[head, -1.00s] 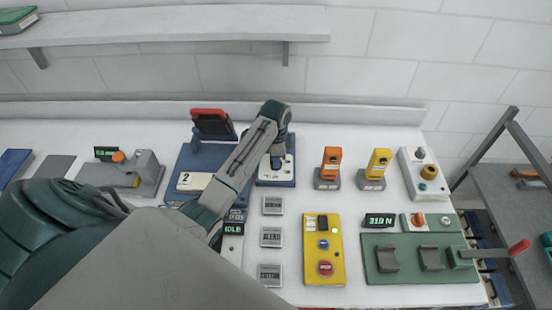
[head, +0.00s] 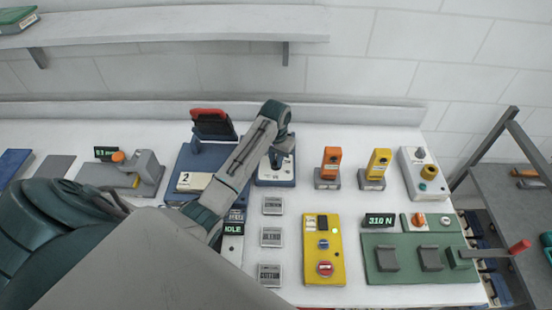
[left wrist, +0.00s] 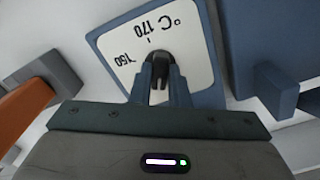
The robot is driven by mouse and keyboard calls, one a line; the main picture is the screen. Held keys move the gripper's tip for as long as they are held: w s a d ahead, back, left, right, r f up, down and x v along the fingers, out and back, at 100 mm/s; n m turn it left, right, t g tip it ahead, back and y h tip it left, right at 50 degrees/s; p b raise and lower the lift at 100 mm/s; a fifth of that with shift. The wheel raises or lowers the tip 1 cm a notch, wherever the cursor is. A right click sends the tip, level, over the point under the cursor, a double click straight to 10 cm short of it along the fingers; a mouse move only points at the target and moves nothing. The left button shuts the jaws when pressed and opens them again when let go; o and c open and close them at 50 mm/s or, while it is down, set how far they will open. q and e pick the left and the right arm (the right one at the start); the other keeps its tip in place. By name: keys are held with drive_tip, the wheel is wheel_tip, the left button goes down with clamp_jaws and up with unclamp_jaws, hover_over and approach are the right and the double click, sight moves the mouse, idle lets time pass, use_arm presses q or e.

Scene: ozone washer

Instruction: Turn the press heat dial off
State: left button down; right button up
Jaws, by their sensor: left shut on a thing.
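The press heat dial (left wrist: 158,42) has a white face in a blue frame, with 150, 170 and °C marks. In the left wrist view its dark knob (left wrist: 160,70) sits between my left gripper's fingers (left wrist: 160,84), which are shut on it. In the head view my left gripper (head: 278,156) points down at the dial panel (head: 275,181) and partly hides it. The press (head: 194,160), with a blue base and a red-topped handle, stands just left of the dial. My right gripper is not in view.
My left arm crosses the bench and hides its front left. Square labelled plates (head: 271,237), a yellow control box (head: 324,262) and a green fixture (head: 405,262) lie to the right. Orange (head: 331,160) and yellow (head: 379,162) upright tools stand behind them. A shelf (head: 180,22) hangs above.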

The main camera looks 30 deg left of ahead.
use_arm(q)
drive_tip(key=n, duration=0.3)
drive_tip(key=shift+n, duration=1.2)
drive_tip(key=c, duration=1.4)
unclamp_jaws()
